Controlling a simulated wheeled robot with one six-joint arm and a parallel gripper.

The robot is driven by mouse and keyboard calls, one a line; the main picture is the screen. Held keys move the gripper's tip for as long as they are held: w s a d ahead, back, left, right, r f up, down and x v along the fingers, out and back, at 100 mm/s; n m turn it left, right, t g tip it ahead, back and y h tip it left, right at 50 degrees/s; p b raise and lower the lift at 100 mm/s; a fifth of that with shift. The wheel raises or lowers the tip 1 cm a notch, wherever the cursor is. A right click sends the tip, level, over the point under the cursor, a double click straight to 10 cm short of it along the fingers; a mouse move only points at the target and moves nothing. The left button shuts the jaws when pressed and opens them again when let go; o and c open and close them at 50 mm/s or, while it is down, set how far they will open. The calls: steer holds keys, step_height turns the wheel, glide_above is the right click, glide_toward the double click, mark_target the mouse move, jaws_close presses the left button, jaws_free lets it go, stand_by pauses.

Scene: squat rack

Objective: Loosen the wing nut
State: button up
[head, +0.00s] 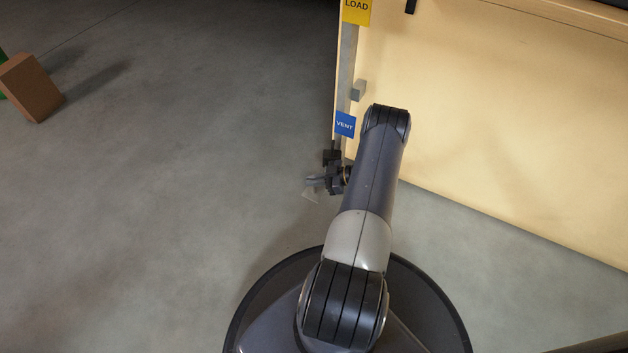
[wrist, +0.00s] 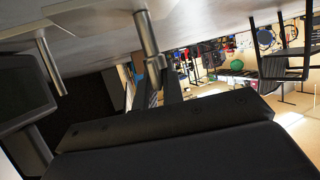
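I cannot make out a wing nut for certain in either view. In the head view my gripper (head: 312,182) is small and dark, beside the lower left corner of the pale wooden panel, and points left over the floor. A small pale shape shows just below its tip, too small to identify. In the wrist view two dark finger-like parts of my gripper (wrist: 157,85) show above a broad black body. The lower end of a metal post (wrist: 146,35) shows at or behind them; contact is unclear. My arm hides part of the panel's lower edge.
The wooden panel (head: 500,120) fills the upper right, with a yellow LOAD label (head: 356,8), a blue VENT label (head: 345,125) and a grey block (head: 358,90) along its left edge. A brown box (head: 32,88) stands far left. Floor between is clear.

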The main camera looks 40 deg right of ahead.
steer(key=o, duration=0.4)
steer(key=shift+s+f, duration=0.15)
steer(key=shift+f, duration=0.2)
steer(key=shift+c, duration=0.2)
steer(key=shift+r, duration=0.1)
steer(key=shift+s+d+r, duration=0.1)
steer(key=shift+d+r, duration=0.05)
steer(key=p+v, duration=0.3)
steer(key=v, duration=0.7)
steer(key=shift+s, duration=0.1)
steer(key=b+x, duration=0.3)
steer(key=x, duration=0.7)
steer(key=shift+w+a, duration=0.2)
steer(key=shift+w, duration=0.1)
